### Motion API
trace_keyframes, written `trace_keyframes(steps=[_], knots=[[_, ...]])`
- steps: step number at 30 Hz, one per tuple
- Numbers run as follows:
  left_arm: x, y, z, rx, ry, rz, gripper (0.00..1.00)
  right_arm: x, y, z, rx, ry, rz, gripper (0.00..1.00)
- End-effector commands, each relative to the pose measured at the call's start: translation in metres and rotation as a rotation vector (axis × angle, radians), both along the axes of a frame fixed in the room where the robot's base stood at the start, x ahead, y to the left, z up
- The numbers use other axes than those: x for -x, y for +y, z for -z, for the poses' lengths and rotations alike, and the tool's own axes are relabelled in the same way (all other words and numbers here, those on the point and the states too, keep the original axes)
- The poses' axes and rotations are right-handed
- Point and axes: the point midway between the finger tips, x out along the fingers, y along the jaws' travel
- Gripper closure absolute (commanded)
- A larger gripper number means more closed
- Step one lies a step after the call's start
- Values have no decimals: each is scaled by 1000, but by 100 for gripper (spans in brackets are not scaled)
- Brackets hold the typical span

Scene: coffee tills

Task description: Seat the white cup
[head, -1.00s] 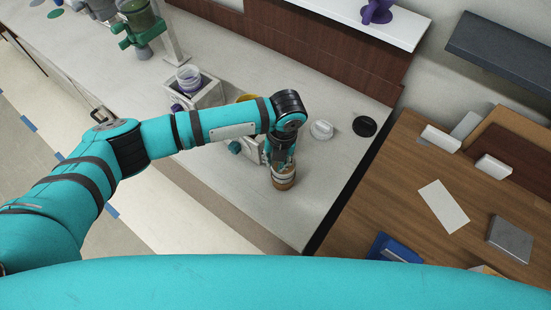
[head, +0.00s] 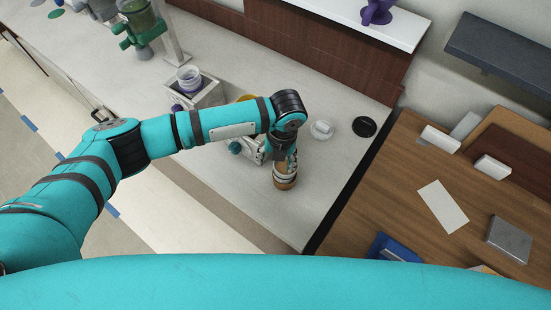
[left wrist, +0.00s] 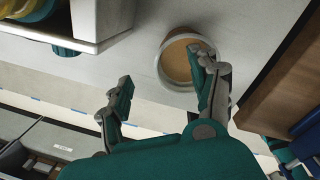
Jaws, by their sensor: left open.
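A tan cup-like container (head: 286,183) with a pale rim stands on the light counter at the centre of the head view, partly hidden by my left gripper (head: 284,167). In the left wrist view its round pale rim and tan inside (left wrist: 178,62) show at the upper middle. My left gripper (left wrist: 163,92) is open, with nothing between its fingertips. Its right finger overlaps the container's rim; whether they touch I cannot tell. A white cup-like vessel (head: 188,78) with a purple band sits on a grey box further left. My right gripper is not in view.
A white round piece (head: 322,129) and a black round lid (head: 364,126) lie right of my gripper. A grey-white device (head: 249,148) stands close left of it. A wooden table (head: 420,185) lies right of the counter's edge.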

Motion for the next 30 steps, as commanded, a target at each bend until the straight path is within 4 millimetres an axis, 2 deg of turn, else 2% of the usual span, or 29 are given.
trace_keyframes(steps=[1,6,14,22,30], knots=[[0,0,-9,1,-1,0,38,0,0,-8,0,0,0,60],[0,0,-27,1,-1,0,38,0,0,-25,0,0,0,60],[-1,0,-51,0,-2,0,38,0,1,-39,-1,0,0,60],[-1,0,-73,2,-2,0,38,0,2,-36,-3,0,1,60],[0,0,-76,0,-1,-1,38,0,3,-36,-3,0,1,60]])
